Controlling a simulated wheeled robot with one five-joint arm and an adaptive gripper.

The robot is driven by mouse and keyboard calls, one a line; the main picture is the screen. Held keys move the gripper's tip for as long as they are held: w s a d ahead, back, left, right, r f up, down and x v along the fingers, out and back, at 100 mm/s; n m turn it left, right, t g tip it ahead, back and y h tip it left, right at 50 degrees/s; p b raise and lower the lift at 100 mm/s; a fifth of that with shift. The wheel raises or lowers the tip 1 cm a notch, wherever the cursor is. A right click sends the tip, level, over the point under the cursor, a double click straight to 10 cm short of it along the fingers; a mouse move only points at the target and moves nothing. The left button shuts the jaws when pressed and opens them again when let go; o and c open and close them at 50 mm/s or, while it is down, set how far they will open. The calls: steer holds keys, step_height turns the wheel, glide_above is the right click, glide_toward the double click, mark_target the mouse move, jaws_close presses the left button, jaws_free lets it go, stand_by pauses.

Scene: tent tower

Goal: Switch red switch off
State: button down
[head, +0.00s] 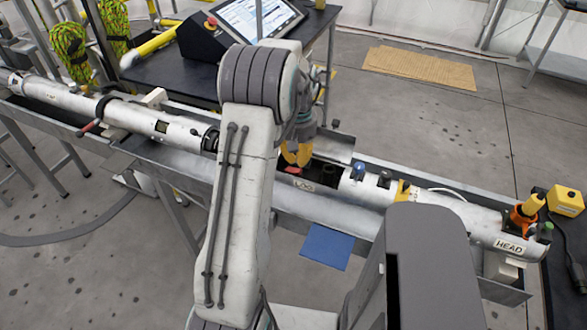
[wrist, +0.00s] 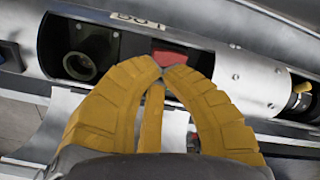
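The red switch (wrist: 174,60) shows in the wrist view as a dark red block inside the opening of the white tube, just beyond my fingertips. In the head view a bit of red (head: 289,171) shows in the same opening, below my gripper (head: 297,155). In the wrist view, the yellow fingers of my gripper (wrist: 163,68) are drawn together with their tips meeting. No object shows between them. The tips overlap the near edge of the switch in the picture; I cannot tell whether they touch it. The switch's position, on or off, cannot be read.
The white tube (head: 365,192) lies in a long metal trough. Its right end is marked HEAD, with an orange fitting (head: 523,217) on it. A round dark fitting (wrist: 82,66) sits in the opening beside the switch. A black table with a screen (head: 258,18) stands behind.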

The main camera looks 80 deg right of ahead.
mark_target(298, 170)
steer(key=shift+f+b, duration=1.35)
steer(key=shift+f, duration=0.5)
stand_by(1.1)
steer(key=shift+r, duration=0.15)
steer(key=shift+r+p, duration=2.75)
steer(key=shift+r, duration=0.65)
